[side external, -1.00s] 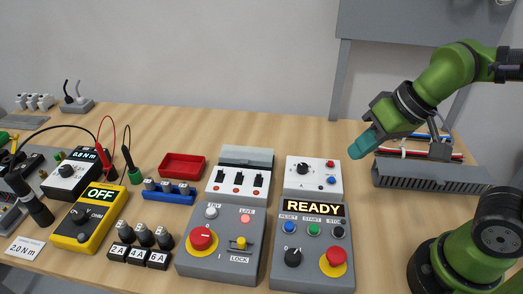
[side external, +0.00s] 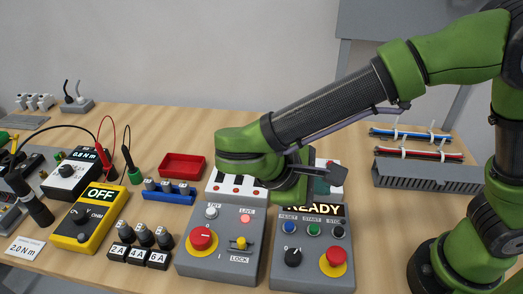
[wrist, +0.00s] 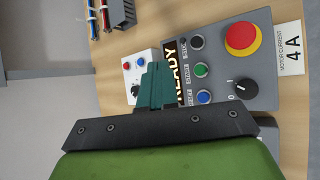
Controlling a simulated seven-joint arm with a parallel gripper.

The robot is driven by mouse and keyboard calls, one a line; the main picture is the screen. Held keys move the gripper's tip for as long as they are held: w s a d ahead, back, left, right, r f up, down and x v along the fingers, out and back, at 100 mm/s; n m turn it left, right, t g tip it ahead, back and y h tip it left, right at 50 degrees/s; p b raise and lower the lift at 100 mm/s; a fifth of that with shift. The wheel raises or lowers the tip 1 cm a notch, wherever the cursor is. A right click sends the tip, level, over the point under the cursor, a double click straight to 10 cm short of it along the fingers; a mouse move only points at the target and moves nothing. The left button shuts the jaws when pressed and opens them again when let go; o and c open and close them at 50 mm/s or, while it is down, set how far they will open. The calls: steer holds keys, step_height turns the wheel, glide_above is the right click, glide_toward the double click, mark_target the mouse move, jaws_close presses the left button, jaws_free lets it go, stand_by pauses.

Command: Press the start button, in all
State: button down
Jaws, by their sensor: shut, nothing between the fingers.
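The grey control box (side external: 312,270) stands on the bench with a READY display (side external: 318,209). Its green START button (side external: 313,230) sits between a blue RESET button (side external: 289,227) and a dark STOP button (side external: 338,231). My gripper (side external: 322,186) is shut and empty, its teal fingers above and behind the display. In the wrist view the fingers (wrist: 155,86) overlap the display's edge, apart from the green START button (wrist: 201,70). The button looks uncovered in both views; fingertip height above the box is hard to tell.
The box also carries a red emergency stop (side external: 333,261) and a black knob (side external: 293,257). Another grey box (side external: 221,262) with a red stop stands at its left. My arm partly hides the white switch boxes behind. A grey wire duct (side external: 430,176) lies at right.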

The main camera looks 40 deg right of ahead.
mark_target(311, 230)
steer(key=shift+s+d, duration=0.1)
steer(key=shift+s, duration=0.05)
steer(key=shift+f, duration=4.4)
steer(key=shift+f, duration=0.1)
steer(key=shift+f, duration=0.3)
steer(key=shift+f, duration=0.5)
steer(key=shift+r, duration=0.95)
